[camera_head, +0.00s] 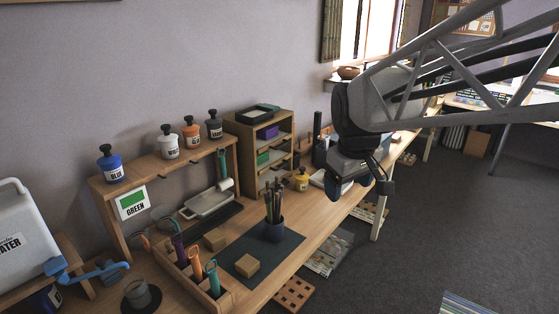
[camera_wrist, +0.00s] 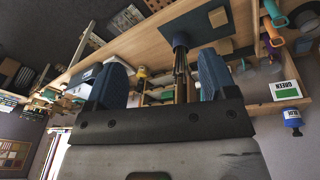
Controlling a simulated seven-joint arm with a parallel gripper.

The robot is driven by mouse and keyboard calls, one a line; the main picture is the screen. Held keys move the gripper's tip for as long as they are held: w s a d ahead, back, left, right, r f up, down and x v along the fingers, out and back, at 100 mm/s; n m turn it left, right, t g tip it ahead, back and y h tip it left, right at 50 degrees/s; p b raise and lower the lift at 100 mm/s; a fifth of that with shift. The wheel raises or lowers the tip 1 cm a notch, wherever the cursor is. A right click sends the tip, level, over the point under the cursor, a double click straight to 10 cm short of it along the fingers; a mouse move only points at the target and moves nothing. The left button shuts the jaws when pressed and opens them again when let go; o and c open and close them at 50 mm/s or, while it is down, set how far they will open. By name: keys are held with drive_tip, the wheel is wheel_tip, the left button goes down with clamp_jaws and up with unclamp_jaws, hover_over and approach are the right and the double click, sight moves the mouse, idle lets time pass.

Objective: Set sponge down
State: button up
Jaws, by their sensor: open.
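A tan, sponge-like block (camera_head: 247,265) lies on the dark mat (camera_head: 283,246) on the workbench. A second, similar tan block (camera_head: 215,239) lies just behind it, near the mat's left edge. I cannot tell for sure which is the sponge. One tan block (camera_wrist: 217,17) also shows on the mat in the wrist view, which looks upside down. My gripper (camera_head: 350,186) is in the air to the right of the blocks, well apart from them. In the wrist view its two blue fingers (camera_wrist: 160,78) are spread, with nothing held between them.
A dark cup of brushes (camera_head: 274,230) stands on the mat. A wooden holder (camera_head: 205,285) with colored tools is at the front left. A paint-bottle rack (camera_head: 165,163) and a small shelf (camera_head: 268,150) stand behind. A yellow bottle (camera_head: 302,180) stands right of the brushes.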

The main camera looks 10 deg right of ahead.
drive_tip(key=s+a+f+m, duration=0.1)
drive_tip(key=s+f+m, duration=0.1)
drive_tip(key=s, duration=0.6)
drive_tip(key=s+a+f+m, duration=0.1)
drive_tip(key=s+f, duration=0.3)
drive_tip(key=s, duration=0.5)
drive_tip(key=shift+s+f+m, duration=0.2)
drive_tip(key=shift+f+m, duration=0.1)
drive_tip(key=shift+m, duration=0.5)
